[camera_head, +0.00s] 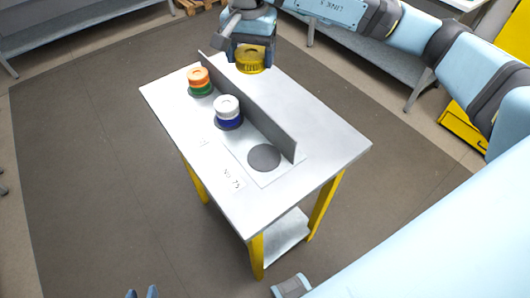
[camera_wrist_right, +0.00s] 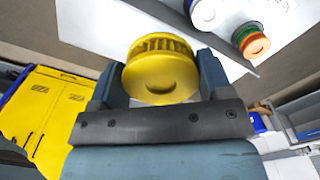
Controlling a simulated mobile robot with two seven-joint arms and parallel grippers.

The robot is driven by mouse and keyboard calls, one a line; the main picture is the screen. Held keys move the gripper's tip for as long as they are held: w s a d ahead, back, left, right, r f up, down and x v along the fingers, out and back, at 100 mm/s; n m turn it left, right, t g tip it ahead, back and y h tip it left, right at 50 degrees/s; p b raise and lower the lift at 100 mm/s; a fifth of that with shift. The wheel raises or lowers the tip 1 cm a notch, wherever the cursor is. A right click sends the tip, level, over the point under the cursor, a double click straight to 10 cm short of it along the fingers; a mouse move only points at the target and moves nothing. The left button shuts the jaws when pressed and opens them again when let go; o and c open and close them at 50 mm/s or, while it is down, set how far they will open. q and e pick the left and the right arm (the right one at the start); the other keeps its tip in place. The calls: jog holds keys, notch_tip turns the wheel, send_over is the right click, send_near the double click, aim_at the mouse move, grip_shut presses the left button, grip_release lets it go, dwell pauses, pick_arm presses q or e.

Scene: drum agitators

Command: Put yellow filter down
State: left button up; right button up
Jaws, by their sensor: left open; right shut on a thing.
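The yellow filter (camera_head: 250,60) is held by my right gripper (camera_head: 252,46) over the far side of the table, behind the upright divider. In the right wrist view the yellow filter (camera_wrist_right: 160,68) sits between both fingers of the right gripper (camera_wrist_right: 160,85), which are shut on it. Whether its underside touches the table cannot be told. My left gripper (camera_head: 142,293) shows only by its fingertips at the bottom edge of the head view, open and away from the table.
The white table (camera_head: 300,120) has a grey divider (camera_head: 250,103). In front of it stand an orange and green stack (camera_head: 200,82), a white and blue stack (camera_head: 227,113) and an empty dark round spot (camera_head: 264,158). A grey bench (camera_head: 365,60) stands behind.

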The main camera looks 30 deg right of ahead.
aim_at(253, 61)
jog(key=m, duration=0.4)
jog(key=shift+s+a+f, duration=0.1)
jog(key=shift+s+f, duration=0.1)
jog(key=shift+s, duration=0.1)
jog(key=m, duration=0.2)
jog(key=s+m, duration=0.1)
jog(key=m, duration=0.3)
jog(key=shift+s+a+f+p, duration=0.15)
jog(key=shift+a+f+p, duration=0.1)
jog(key=shift+f+p, duration=0.05)
jog(key=m, duration=0.4)
jog(key=shift+s+f+m, duration=0.25)
jog(key=shift+s+m, duration=0.05)
jog(key=shift+s, duration=0.1)
jog(key=s+f+m, duration=0.1)
jog(key=f+m, duration=0.4)
jog(key=m, duration=0.4)
jog(key=s+f+m, duration=0.2)
jog(key=f+m, duration=0.4)
jog(key=m, duration=0.3)
jog(key=s+f+m, duration=0.2)
jog(key=f+m, duration=0.3)
jog(key=m, duration=0.3)
jog(key=shift+f+m, duration=0.4)
notch_tip(253, 61, down, 5)
jog(key=shift+w+f+p, duration=0.1)
jog(key=shift+p, duration=0.25)
